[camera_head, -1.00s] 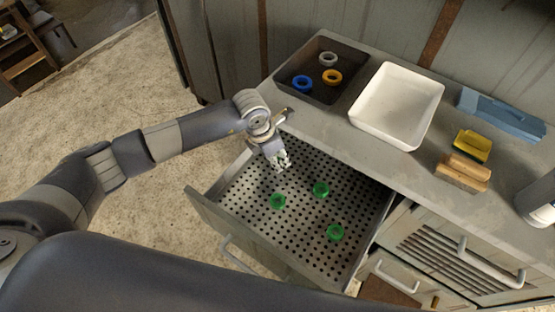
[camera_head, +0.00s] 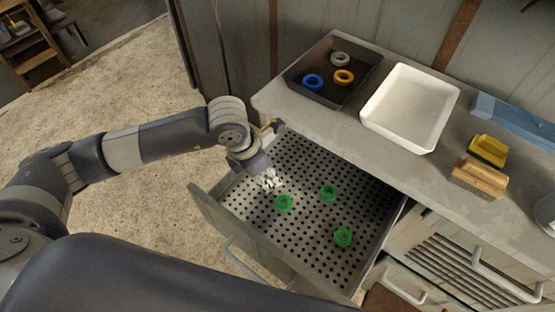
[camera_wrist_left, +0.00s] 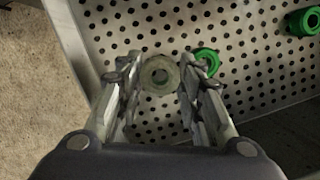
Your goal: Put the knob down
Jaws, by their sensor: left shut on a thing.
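My left gripper (camera_head: 271,181) is inside the open drawer, low over its perforated bottom. I cannot tell whether the knob touches the drawer bottom. In the head view the fingers hide the knob. A green knob (camera_head: 284,203) lies just beside the gripper, and it also shows partly behind a finger in the left wrist view (camera_wrist_left: 207,60). Two more green knobs (camera_head: 329,193) (camera_head: 343,237) lie farther right in the drawer (camera_head: 262,240). My right gripper is not in view.
A dark tray (camera_head: 306,84) with blue, orange and grey rings stands on the counter. Beside it are an empty white bin (camera_head: 424,112), a yellow sponge (camera_head: 488,150) and a wooden brush (camera_head: 478,178). The drawer's far right area is free.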

